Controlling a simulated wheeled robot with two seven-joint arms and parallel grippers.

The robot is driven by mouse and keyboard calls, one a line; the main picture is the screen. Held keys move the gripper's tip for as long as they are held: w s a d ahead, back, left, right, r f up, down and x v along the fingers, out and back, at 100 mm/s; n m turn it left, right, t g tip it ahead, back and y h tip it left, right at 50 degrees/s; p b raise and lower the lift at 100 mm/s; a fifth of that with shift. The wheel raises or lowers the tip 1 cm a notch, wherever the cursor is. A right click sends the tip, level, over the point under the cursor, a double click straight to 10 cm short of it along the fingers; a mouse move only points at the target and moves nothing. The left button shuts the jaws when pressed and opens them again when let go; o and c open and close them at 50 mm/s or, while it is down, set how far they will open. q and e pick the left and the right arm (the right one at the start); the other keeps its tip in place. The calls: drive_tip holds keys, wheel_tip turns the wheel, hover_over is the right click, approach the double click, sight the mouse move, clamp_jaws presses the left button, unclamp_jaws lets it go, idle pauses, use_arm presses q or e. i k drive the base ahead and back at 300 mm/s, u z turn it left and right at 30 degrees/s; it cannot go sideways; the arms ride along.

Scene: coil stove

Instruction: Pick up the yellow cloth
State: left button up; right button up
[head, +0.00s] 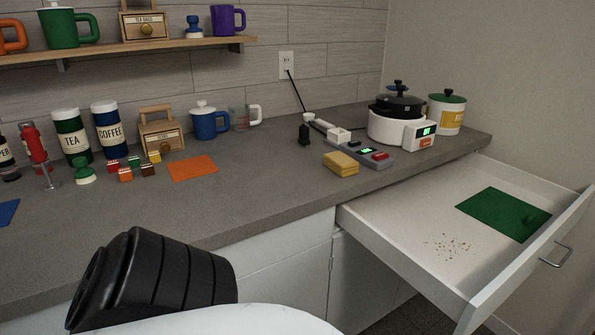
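A small yellow block-like thing (341,163), which looks like a folded cloth or a sponge, lies on the grey counter near its front edge. I see no other yellow cloth. Neither of my grippers shows in the head view; only a black ribbed part and a white part of my own body show at the bottom.
An open drawer (385,222) juts out at the right, holding a green cloth (503,214) and dark crumbs. The grey device (371,155), a white cooker (401,130) and a lidded pot (446,115) stand behind the yellow thing. An orange cloth (193,168) lies left.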

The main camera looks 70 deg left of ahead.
sight(340, 162)
drive_tip(key=k, duration=0.4)
drive_tip(key=u, duration=1)
